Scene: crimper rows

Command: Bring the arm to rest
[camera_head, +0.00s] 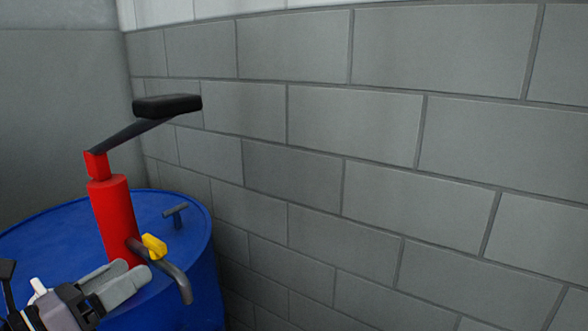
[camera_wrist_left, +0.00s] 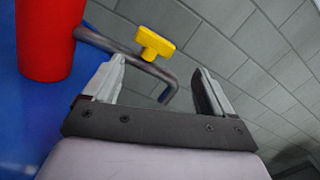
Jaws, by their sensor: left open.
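My left gripper (camera_head: 115,281) is at the lower left of the head view, over the top of a blue drum and just in front of a red pump body. In the left wrist view the fingers of the left gripper (camera_wrist_left: 160,82) are apart with nothing held between them. Beyond them, a dark bent spout (camera_wrist_left: 128,52) with a yellow tap handle (camera_wrist_left: 156,43) comes out of the red pump (camera_wrist_left: 50,38). I cannot tell whether a finger touches the spout. My right gripper is in neither view.
The blue drum (camera_head: 170,210) carries the red pump (camera_head: 112,220), which has a black crank handle (camera_head: 167,105) on top. A small dark T-shaped fitting (camera_head: 176,215) stands on the lid. A grey block wall (camera_head: 380,180) rises close behind and to the right.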

